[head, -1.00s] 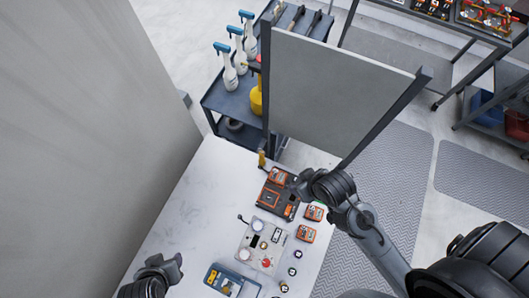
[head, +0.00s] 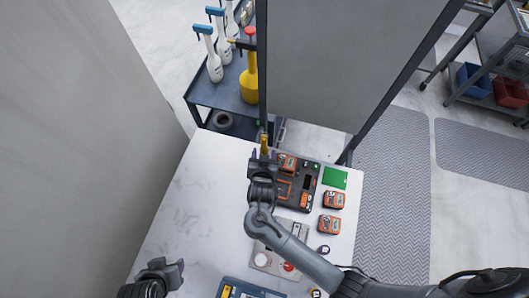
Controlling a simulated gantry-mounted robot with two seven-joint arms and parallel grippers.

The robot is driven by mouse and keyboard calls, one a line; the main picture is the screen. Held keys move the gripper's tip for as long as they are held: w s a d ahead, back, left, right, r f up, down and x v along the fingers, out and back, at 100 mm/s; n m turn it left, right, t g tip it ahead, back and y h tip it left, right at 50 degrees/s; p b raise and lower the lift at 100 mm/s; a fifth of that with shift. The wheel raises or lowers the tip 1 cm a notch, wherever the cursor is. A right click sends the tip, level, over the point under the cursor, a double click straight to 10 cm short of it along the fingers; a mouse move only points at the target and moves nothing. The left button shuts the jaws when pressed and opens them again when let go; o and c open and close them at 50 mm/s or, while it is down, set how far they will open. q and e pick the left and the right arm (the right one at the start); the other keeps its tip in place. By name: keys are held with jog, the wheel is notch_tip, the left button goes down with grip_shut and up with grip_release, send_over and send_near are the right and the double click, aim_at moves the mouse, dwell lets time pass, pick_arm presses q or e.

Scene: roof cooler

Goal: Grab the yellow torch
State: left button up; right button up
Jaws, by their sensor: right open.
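The yellow torch (head: 264,141) is a small upright yellow shape at the far edge of the white table, near the foot of the grey panel. My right gripper (head: 263,156) is open, its fingers pointing at the torch with one on each side of its lower part. Whether they touch it I cannot tell; the torch's lower end is partly hidden by the gripper. My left gripper (head: 174,270) is at the bottom left over the table, far from the torch, and its jaw opening is unclear.
A dark charger case (head: 296,184) with orange batteries lies right of my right gripper, with a green card (head: 335,178) beside it. A grey panel (head: 320,70) rises behind. A blue cart (head: 225,95) holds spray bottles and a yellow bottle. The table's left side is clear.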

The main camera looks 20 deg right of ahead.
aim_at(263, 145)
jog(key=shift+w+a+f+t+h+b, duration=0.15)
jog(key=shift+w+f+t+h+b, duration=0.15)
jog(key=shift+w+f+h+b, duration=0.35)
jog(key=shift+w+r+h, duration=0.1)
jog(key=shift+w+h, duration=0.2)
jog(key=shift+h, duration=0.15)
jog(key=shift+w+d, duration=0.45)
jog(key=shift+w, duration=0.05)
jog(key=b+x, duration=0.1)
jog(key=x, duration=0.4)
jog(key=shift+w+d+f, duration=0.15)
jog(key=shift+w+f, duration=0.1)
pick_arm(q)
notch_tip(263, 145, down, 3)
jog(key=shift+f, duration=0.15)
pick_arm(e)
grip_shut()
pick_arm(q)
jog(key=shift+a, duration=0.1)
pick_arm(e)
jog(key=shift+r, duration=0.1)
